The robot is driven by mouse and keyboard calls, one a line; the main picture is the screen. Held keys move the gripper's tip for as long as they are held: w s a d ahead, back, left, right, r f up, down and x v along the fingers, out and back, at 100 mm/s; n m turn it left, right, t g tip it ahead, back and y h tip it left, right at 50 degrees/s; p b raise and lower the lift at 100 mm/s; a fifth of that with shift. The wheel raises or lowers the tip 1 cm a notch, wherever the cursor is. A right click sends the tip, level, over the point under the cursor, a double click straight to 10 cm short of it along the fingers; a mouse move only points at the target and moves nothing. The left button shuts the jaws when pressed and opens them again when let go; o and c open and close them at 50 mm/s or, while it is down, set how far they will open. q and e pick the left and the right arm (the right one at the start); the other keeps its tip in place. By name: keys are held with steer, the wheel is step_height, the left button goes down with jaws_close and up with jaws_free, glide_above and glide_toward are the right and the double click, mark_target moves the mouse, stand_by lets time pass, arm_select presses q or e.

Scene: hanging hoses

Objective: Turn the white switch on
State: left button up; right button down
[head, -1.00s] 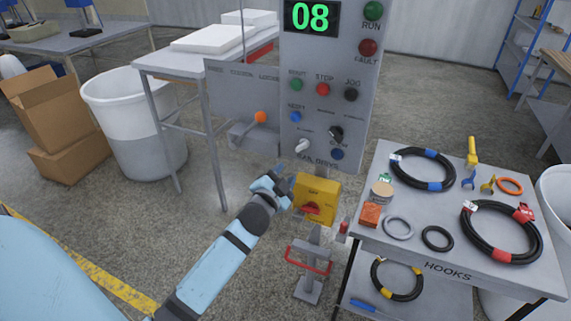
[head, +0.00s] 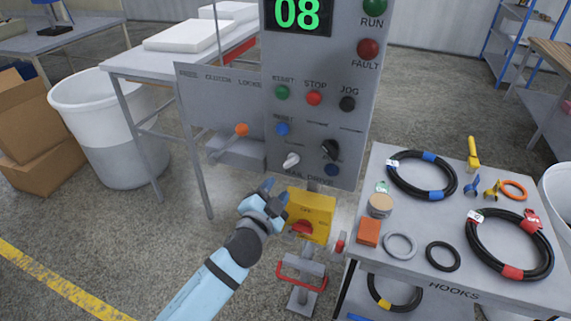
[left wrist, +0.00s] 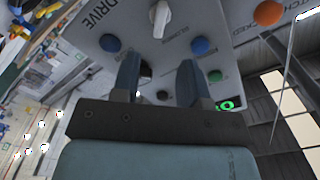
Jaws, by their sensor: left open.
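The white switch (head: 291,160) sits low on the left of the grey control panel (head: 320,115), above the panel's bottom lettering. It also shows at the top of the left wrist view (left wrist: 159,18), its knob standing out from the panel. My left gripper (head: 266,189) is below and to the left of the switch in the head view, apart from it. In the left wrist view my left gripper (left wrist: 160,75) has its two fingers spread with nothing between them. My right gripper is not in view.
A yellow box with a red rotary handle (head: 312,216) is just right of my left gripper. A table (head: 440,262) with coiled black hoses stands on the right.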

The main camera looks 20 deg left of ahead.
mark_target(289, 165)
arm_select(q)
steer(key=w+p, duration=0.1)
steer(key=w, duration=0.8)
steer(key=shift+w+d, duration=0.1)
steer(key=shift+w, duration=0.2)
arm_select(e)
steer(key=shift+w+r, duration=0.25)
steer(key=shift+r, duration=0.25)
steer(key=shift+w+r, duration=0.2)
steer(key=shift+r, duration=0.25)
arm_select(q)
jaws_close()
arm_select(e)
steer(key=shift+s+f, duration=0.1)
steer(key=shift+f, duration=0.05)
